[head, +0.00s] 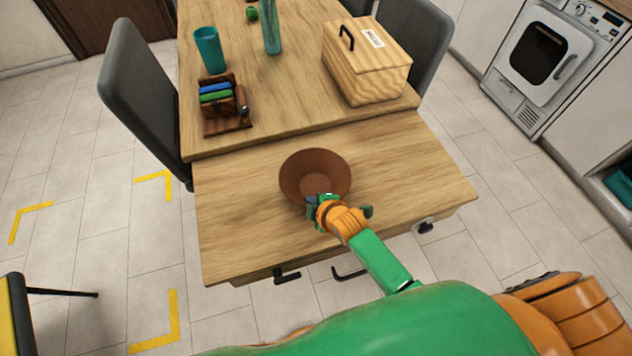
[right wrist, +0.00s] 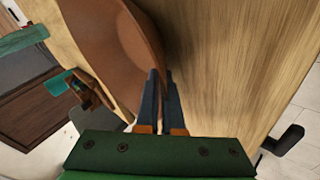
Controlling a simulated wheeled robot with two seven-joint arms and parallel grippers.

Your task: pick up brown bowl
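The brown bowl (head: 314,172) sits upright on the near part of the wooden table. My right gripper (head: 318,200) is at the bowl's near rim. In the right wrist view its two dark fingers (right wrist: 161,85) are close together, with the rim of the bowl (right wrist: 98,40) running in between their tips. It looks shut on the rim. The hand hides a small part of the near rim in the head view. I cannot make out any lift off the table. My left gripper is not in view.
A wooden box (head: 367,72) with a dark handle, a teal cup (head: 209,50), a brown rack (head: 226,104) and a teal vase (head: 270,28) stand farther back on the table (head: 240,225). Grey chairs (head: 140,95) flank it. The tabletop around the bowl is clear.

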